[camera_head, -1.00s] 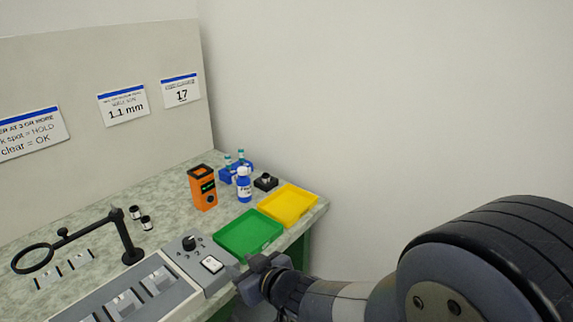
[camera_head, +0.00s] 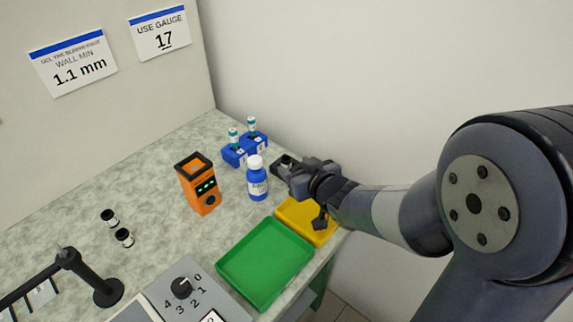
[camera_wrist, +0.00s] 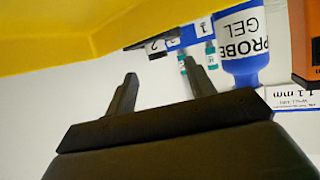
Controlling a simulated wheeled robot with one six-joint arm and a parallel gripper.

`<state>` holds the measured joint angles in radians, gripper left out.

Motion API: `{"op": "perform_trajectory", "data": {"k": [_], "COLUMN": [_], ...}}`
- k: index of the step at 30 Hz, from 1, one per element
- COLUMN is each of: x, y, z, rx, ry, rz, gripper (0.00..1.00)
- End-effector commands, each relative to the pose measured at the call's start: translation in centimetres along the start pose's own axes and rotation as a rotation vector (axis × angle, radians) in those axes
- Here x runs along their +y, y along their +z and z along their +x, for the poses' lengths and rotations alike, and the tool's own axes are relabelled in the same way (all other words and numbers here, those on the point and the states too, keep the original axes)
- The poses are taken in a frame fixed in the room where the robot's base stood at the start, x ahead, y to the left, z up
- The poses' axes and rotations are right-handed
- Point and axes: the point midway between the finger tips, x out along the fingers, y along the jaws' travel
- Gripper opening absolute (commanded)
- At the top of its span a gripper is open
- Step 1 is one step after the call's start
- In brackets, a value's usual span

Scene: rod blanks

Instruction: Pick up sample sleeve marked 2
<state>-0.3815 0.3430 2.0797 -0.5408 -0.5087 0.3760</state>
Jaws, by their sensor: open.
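Two teal-capped vials stand in blue holders (camera_head: 236,155) at the back of the bench. In the wrist view, upside down, label plates marked 2 (camera_wrist: 173,43) and 1 (camera_wrist: 204,29) show by them. I cannot tell which item is the sleeve marked 2. My gripper (camera_head: 284,172) is open and empty, above the back right of the bench beside the gel bottle. Its two fingers (camera_wrist: 160,71) are apart in the wrist view. It partly hides a small black block.
The blue and white gel bottle (camera_head: 257,180) stands left of my gripper, with an orange meter (camera_head: 198,185) further left. A yellow tray (camera_head: 310,228) and green tray (camera_head: 262,262) are in front, with a dial box (camera_head: 190,291). The wall stands close behind.

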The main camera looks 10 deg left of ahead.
Motion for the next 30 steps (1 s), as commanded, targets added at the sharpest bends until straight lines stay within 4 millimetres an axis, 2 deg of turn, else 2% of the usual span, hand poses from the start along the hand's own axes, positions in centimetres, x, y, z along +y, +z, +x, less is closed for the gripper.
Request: {"op": "perform_trajectory", "data": {"k": [5, 14, 23, 30], "x": [0.1, 0.3, 0.3, 0.3], "y": [0.0, -0.1, -0.2, -0.2], "z": [1.3, 5.1, 5.4, 5.4], "rx": [-0.001, -0.002, -0.001, 0.000], "ry": [-0.001, 0.000, 0.000, 0.000], "rz": [-0.001, 0.000, 0.000, 0.000], "gripper": [0.51, 0.51, 0.51, 0.33]}}
